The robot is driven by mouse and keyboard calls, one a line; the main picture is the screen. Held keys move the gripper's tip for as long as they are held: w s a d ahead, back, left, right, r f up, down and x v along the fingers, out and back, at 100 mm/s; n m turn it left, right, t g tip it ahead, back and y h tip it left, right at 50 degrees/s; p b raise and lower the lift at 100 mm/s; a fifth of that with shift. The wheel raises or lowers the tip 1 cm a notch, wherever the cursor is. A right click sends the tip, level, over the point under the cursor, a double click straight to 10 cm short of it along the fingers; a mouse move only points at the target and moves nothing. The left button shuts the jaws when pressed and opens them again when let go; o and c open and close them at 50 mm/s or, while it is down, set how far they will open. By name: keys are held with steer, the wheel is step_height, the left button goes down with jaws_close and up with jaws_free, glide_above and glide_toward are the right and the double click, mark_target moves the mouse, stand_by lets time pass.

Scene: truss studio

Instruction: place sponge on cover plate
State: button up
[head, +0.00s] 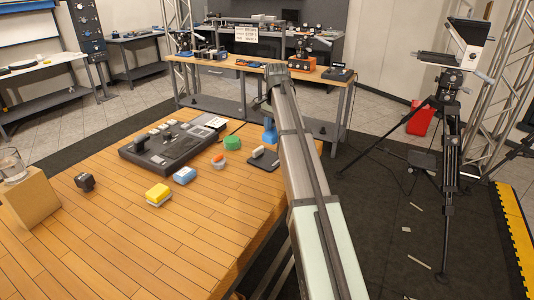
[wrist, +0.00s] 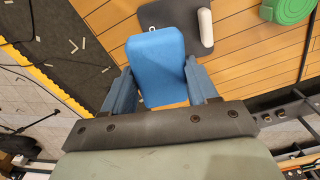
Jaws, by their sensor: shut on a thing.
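My gripper (wrist: 158,72) is shut on a blue block with rounded corners (wrist: 156,52), which looks like the sponge. The block sits between the two blue fingers and also shows below the end of my arm in the head view (head: 270,136). A dark flat plate (head: 266,164), apparently the cover plate, lies near the table's right edge. It also shows at the top of the wrist view (wrist: 160,14), beyond the block. A white cylinder (wrist: 205,27) lies on it. The block appears apart from the plate; its height above the table is unclear.
A green coil (head: 232,143), an orange-and-white item (head: 218,161), a blue-and-white block (head: 184,175) and a yellow-and-white block (head: 158,194) are left of the plate. A dark console (head: 170,150) stands behind them. The table's front is clear. A tripod (head: 445,150) stands right.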

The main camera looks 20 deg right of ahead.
mark_target(274, 161)
steer(key=n, duration=0.2)
steer(key=shift+w+n, duration=0.35)
steer(key=shift+n, duration=0.05)
steer(key=shift+s+d+t+y, duration=0.1)
steer(key=shift+d+t+y, duration=0.05)
steer(key=shift+t+y, duration=0.2)
steer(key=shift+f, duration=4.8)
steer(key=shift+f, duration=0.1)
steer(key=o, duration=1.1)
steer(key=r, duration=1.2)
steer(key=shift+s+d, duration=0.35)
